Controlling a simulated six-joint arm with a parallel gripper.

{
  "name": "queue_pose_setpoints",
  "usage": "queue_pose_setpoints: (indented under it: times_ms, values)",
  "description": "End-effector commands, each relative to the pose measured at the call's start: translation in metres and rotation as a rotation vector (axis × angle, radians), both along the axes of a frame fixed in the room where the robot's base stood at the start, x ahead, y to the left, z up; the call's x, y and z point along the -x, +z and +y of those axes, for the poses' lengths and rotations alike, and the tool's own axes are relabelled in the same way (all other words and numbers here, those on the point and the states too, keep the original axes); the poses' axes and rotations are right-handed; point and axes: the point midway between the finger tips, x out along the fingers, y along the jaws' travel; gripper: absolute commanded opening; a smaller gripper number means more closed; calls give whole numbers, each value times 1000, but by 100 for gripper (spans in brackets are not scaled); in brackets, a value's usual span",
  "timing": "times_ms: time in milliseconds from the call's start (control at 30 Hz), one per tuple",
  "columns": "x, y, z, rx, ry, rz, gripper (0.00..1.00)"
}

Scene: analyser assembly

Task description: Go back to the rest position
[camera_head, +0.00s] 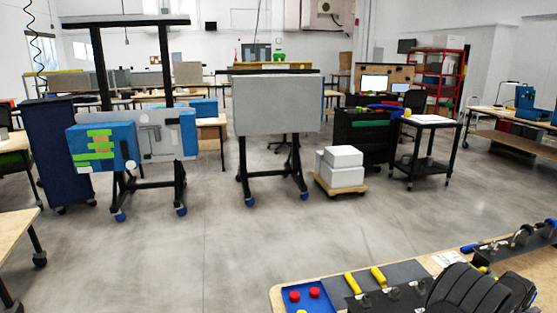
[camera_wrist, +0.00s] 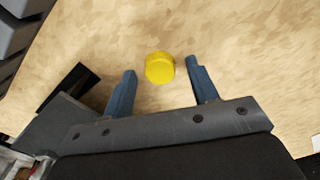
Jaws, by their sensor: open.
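My gripper (camera_wrist: 161,72) is open in the wrist view, with its two blue fingers spread apart over a wooden table top (camera_wrist: 235,60). A round yellow piece (camera_wrist: 159,67) shows between the fingertips, with a gap on each side, and neither finger touches it. How far the fingertips are above it I cannot tell. Nothing is held. In the head view I cannot make out the gripper's fingers.
In the head view, a wooden bench (camera_head: 277,297) at lower right bears a blue tray (camera_head: 293,306) with red pieces, yellow-handled items (camera_head: 353,283) and dark parts. A grey panel on a wheeled stand (camera_head: 277,105) stands beyond. Open grey floor (camera_head: 215,255) lies between.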

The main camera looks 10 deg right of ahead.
Motion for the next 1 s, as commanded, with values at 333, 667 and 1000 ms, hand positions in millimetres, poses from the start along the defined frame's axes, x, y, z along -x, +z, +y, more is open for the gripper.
queue_pose_setpoints:
  times_ms: [333,667,1000]
  values:
    - [0,67,-1,4,0,-1,54]
    - [0,102,1,-5,0,1,54]
    - [0,33,1,-4,0,2,54]
